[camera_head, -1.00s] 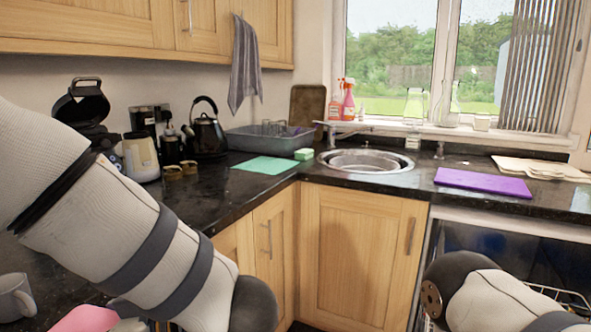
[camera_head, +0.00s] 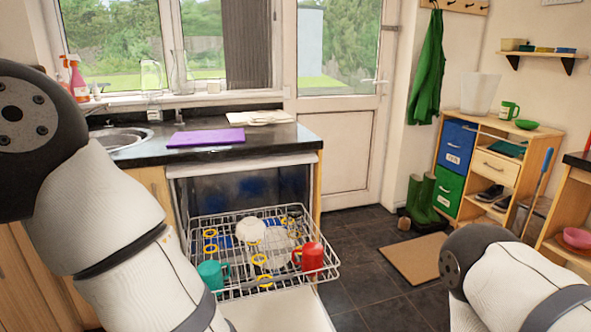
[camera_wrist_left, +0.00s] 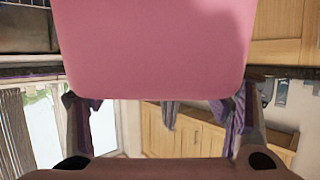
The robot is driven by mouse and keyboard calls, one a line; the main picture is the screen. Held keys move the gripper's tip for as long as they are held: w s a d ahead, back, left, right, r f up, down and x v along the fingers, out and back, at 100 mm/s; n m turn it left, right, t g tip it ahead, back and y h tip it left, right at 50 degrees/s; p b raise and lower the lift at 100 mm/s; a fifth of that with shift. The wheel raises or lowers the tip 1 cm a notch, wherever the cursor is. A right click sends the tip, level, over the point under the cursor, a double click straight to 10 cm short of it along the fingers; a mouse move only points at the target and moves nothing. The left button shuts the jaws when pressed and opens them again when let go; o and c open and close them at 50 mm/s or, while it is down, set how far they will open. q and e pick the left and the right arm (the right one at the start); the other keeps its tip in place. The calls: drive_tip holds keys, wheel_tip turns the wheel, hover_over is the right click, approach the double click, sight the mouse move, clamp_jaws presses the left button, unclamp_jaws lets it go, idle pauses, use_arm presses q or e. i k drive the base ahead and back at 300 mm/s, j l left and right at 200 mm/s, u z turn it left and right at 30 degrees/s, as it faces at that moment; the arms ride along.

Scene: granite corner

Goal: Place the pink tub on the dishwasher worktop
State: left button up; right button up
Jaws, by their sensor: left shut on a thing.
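The pink tub (camera_wrist_left: 150,45) fills the upper middle of the left wrist view. My left gripper (camera_wrist_left: 160,115) is shut on it, with one finger at each side below the tub. The tub and this gripper are outside the head view, where only my left arm's links show. The dishwasher worktop (camera_head: 285,137) is the black granite counter above the open dishwasher, left of the door. My right gripper is in neither view; only a link of that arm shows.
A purple board (camera_head: 205,137) and pale boards (camera_head: 257,117) lie on the worktop; its front right part is bare. A loaded dishwasher rack (camera_head: 255,285) sticks out below. A sink (camera_head: 115,138) is on the left. A pink bowl (camera_head: 577,238) sits on a shelf at far right.

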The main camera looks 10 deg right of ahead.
sight(275, 132)
drive_tip(key=l+z, duration=0.15)
drive_tip(key=z, duration=0.25)
drive_tip(key=l+z, duration=0.2)
drive_tip(key=z, duration=0.2)
drive_tip(key=l+z, duration=0.15)
drive_tip(key=z, duration=0.25)
drive_tip(key=i+l+z, duration=0.1)
drive_tip(key=z, duration=0.3)
drive_tip(key=i+l+z, duration=0.45)
drive_tip(key=i, duration=0.35)
drive_tip(key=i+l+z, duration=0.2)
drive_tip(key=i, duration=0.25)
drive_tip(key=i+j+u, duration=0.1)
drive_tip(key=i+u, duration=0.25)
drive_tip(key=u, duration=0.15)
drive_tip(key=i+l+u, duration=0.1)
drive_tip(key=i+u, duration=0.35)
drive_tip(key=i+l+u, duration=0.15)
drive_tip(key=u, duration=0.35)
drive_tip(key=i+j+u, duration=0.1)
drive_tip(key=u, duration=0.3)
drive_tip(key=i+u, duration=0.55)
drive_tip(key=u, duration=0.3)
drive_tip(key=i+l+u, duration=0.15)
drive_tip(key=u, duration=0.3)
drive_tip(key=i, duration=0.05)
